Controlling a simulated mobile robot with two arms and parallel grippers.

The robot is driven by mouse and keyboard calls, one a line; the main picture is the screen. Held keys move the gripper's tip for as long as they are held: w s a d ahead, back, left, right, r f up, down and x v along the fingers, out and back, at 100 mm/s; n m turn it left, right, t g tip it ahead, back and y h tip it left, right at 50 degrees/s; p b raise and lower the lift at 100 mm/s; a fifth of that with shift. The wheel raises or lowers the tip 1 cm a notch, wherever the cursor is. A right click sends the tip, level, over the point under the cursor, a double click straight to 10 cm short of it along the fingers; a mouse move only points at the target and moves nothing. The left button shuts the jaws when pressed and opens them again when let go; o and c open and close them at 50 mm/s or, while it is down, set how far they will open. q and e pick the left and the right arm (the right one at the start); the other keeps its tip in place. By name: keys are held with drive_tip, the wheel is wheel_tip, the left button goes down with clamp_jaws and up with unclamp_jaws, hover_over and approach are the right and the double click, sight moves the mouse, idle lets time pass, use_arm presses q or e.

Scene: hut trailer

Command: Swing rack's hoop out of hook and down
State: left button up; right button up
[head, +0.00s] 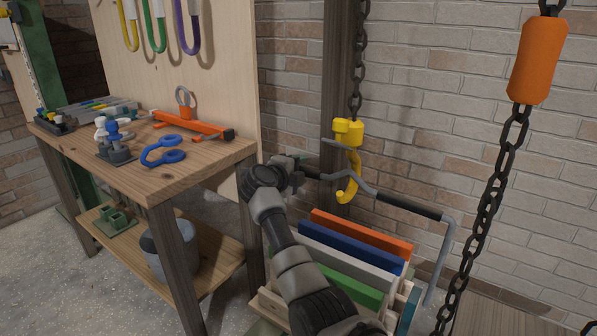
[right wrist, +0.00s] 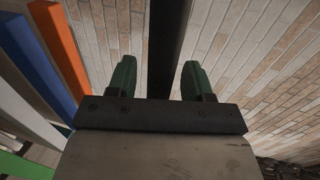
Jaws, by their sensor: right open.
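The rack's hoop (head: 440,240) is a grey bent bar with black sections. Its upper part runs leftward through the yellow hook (head: 351,190), which hangs from a dark chain. The rack (head: 410,300) stands below, holding upright coloured boards. My right gripper (head: 300,172) is left of the hook, at the hoop's left end. In the right wrist view, its green-padded fingers (right wrist: 157,82) are apart. A dark bar (right wrist: 168,45) shows between them; I cannot tell whether it is the hoop or the post behind. My left gripper is out of view.
A wooden workbench (head: 190,180) with tools stands on the left. A second chain with an orange block (head: 537,60) hangs at the right. A wooden post (head: 338,60) and brick wall (head: 450,90) are behind the hook.

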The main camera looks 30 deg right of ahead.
clamp_jaws()
drive_tip(key=shift+a+f, duration=0.1)
